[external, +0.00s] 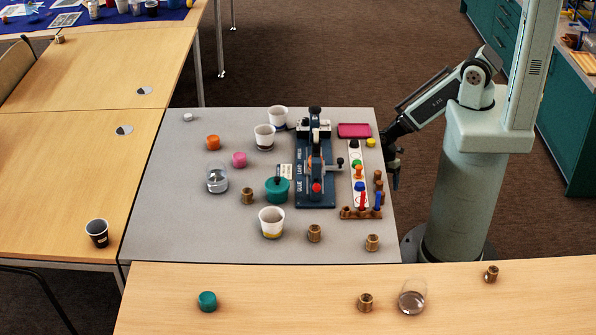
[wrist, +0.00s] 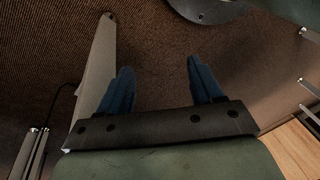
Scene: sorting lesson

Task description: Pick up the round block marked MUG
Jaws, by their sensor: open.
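Several round blocks stand on the tables in the external view, and I cannot read the word MUG on any of them. An orange round block (external: 213,142) and a pink round block (external: 239,159) stand on the left part of the grey table. A teal round block (external: 207,301) stands on the front wooden table. My gripper (external: 394,182) hangs at the grey table's right edge, far from these blocks. In the wrist view my gripper (wrist: 160,78) is open and empty, with brown carpet below its fingers.
On the grey table (external: 170,225), a blue press (external: 315,188) stands between the orange and pink blocks and my gripper. White cups (external: 272,222), a glass (external: 217,180), a larger teal container (external: 277,190), brass pieces (external: 314,233) and a peg rack (external: 361,213) also stand there. Its front left is clear.

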